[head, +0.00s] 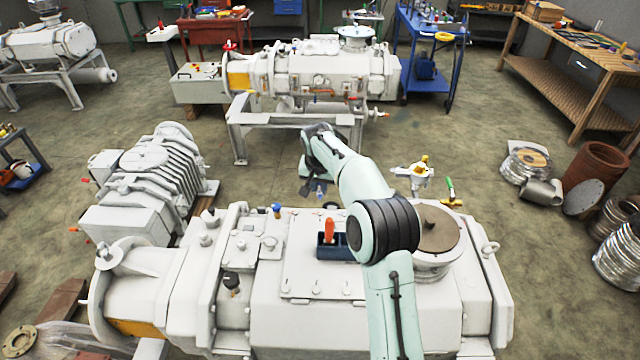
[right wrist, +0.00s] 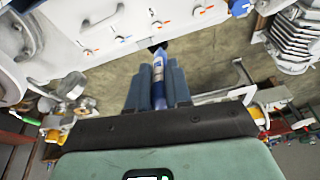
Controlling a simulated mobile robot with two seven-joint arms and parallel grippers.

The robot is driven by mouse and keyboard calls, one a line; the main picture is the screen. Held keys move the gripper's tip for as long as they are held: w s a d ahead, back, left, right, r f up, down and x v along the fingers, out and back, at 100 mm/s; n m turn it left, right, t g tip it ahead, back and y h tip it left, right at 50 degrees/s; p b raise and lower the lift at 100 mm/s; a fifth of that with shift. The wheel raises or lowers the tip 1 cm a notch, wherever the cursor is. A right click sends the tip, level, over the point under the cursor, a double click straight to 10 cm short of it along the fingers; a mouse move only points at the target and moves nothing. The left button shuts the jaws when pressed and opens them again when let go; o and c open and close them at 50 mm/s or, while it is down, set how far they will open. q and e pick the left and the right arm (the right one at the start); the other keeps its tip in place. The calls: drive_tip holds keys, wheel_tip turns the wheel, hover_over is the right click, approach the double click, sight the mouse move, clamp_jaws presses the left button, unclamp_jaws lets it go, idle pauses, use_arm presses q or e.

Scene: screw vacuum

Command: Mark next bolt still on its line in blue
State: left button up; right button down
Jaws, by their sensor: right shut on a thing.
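My right gripper (head: 318,190) is over the far side of the near white pump (head: 390,305). It is shut on a blue marker (right wrist: 159,82), seen between both fingers in the right wrist view. The marker's dark tip points toward the pump's edge; I cannot tell its exact gap. A row of small bolts runs along the pump's plate edge in that view. One bolt (right wrist: 122,40) shows blue, and others, such as this bolt (right wrist: 159,24) and this bolt (right wrist: 201,10), show orange. The marks' exact lines are too small to read. My left gripper is out of view.
A dark blue holder (head: 334,252) with an orange-red marker (head: 329,230) stands on the plate. A blue-topped fitting (head: 277,210) rises left of the gripper. A round brown-topped flange (head: 437,228) is right of my arm. Open floor lies beyond the pump.

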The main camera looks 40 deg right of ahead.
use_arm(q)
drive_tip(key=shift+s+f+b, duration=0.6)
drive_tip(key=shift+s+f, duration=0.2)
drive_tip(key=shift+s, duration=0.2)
use_arm(e)
wheel_tip(320, 180, down, 5)
drive_tip(key=shift+r, duration=0.1)
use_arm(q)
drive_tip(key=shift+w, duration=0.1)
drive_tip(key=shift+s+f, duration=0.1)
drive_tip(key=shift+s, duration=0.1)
use_arm(e)
drive_tip(key=shift+f, duration=0.6)
idle(0.4)
idle(0.5)
drive_tip(key=shift+r+p, duration=0.7)
drive_tip(key=shift+r, duration=1.55)
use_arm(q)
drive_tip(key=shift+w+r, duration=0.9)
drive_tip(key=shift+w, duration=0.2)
use_arm(e)
drive_tip(key=shift+r, duration=0.8)
